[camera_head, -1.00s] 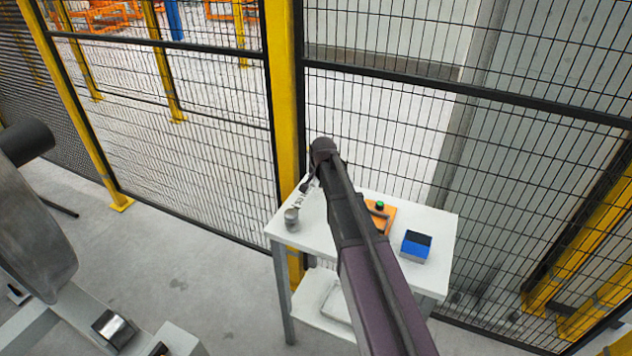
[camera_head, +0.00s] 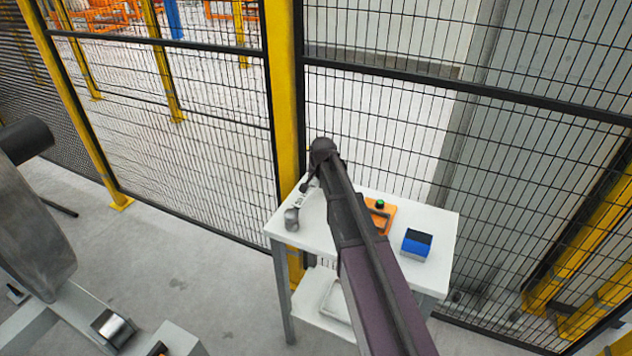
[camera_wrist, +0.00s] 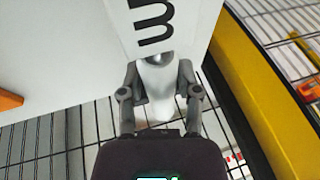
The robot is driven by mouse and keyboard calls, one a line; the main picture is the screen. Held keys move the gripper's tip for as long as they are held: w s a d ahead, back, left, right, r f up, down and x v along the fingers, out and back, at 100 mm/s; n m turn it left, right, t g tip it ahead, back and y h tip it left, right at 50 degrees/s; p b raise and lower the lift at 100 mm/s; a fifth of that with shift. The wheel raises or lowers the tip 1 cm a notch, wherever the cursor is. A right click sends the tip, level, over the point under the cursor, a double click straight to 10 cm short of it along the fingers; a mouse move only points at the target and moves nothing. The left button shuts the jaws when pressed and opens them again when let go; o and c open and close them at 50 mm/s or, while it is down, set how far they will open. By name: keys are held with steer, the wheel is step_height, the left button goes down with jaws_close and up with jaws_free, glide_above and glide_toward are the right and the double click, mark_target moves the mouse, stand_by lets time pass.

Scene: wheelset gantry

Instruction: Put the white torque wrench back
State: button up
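In the wrist view my gripper (camera_wrist: 159,75) has its two grey fingers on either side of a smooth white piece, which I take to be the white torque wrench (camera_wrist: 158,95). The fingers appear shut on it. Only a short part of the wrench shows, and the rest is hidden. A white surface with a black printed mark (camera_wrist: 150,22) lies just beyond the fingertips. In the head view my gripper (camera_head: 309,184) is small and dark at the arm's end, over the back left of the white table (camera_head: 330,236). I cannot tell whether the wrench touches the table.
A grey cylindrical piece (camera_head: 292,219) stands at the table's left edge. An orange item (camera_head: 380,216) with a green knob and a blue box (camera_head: 416,245) are on the right. A yellow post (camera_head: 284,100) and mesh fence (camera_head: 390,130) rise close behind the table.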

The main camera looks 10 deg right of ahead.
steer(key=shift+o, duration=1.4)
steer(key=shift+r, duration=0.25)
step_height(320, 180, up, 8)
steer(key=p, duration=0.8)
steer(key=shift+r+p, duration=0.15)
steer(key=shift+p, duration=0.2)
steer(key=s+f+n+g, duration=0.1)
steer(key=s+n+g, duration=0.3)
steer(key=s, duration=2.5)
steer(key=n, duration=0.3)
steer(key=shift+s+a+f+n+g, duration=0.15)
steer(key=shift+a+f+n+g, duration=0.05)
steer(key=shift+f+n+g, duration=0.1)
